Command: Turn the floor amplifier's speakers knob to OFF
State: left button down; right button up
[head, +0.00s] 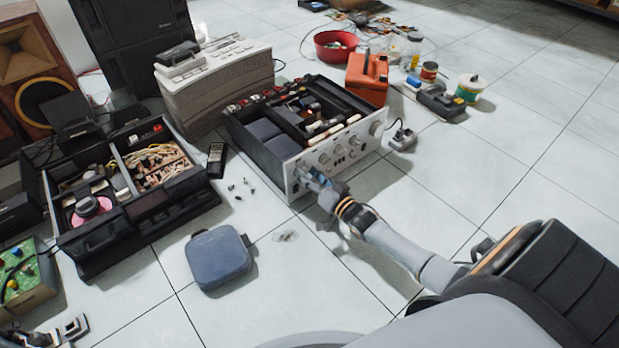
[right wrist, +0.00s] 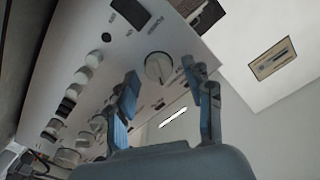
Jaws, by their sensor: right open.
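The floor amplifier (head: 345,150) stands on the tiles with its top open and its silver front panel facing the lower right. My right gripper (head: 312,176) is at the left end of that panel. In the right wrist view, a round pale knob (right wrist: 158,68) on the panel lies just beyond and between the open blue-padded fingertips of my right gripper (right wrist: 162,84). The fingers look apart from the knob. The panel lettering is too small to read surely, and the knob's setting is unclear. A grey part at the lower left corner looks like my left gripper (head: 68,328); its fingers are unclear.
A second open dark unit (head: 150,205) lies to the left, with a blue-grey case (head: 218,258) in front. Small loose parts (head: 240,188) lie between the units. An orange box (head: 367,78) stands behind the amplifier. Bare tiles (head: 480,170) lie to the right.

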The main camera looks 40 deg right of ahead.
jog(key=shift+c, duration=0.2)
grip_shut()
jog(key=shift+n, duration=0.3)
jog(key=shift+r+n+p, duration=0.15)
jog(key=shift+n+p, duration=0.55)
jog(key=shift+n, duration=0.1)
jog(key=n+p, duration=0.1)
jog(key=n, duration=0.2)
jog(key=shift+a, duration=0.15)
jog(key=shift+a+f+n+p, duration=0.1)
jog(key=shift+n+p, duration=0.3)
jog(key=shift+n, duration=1.3)
jog(key=shift+a+f+n+p, duration=0.1)
jog(key=shift+n+p, duration=0.3)
jog(key=shift+n, duration=1.3)
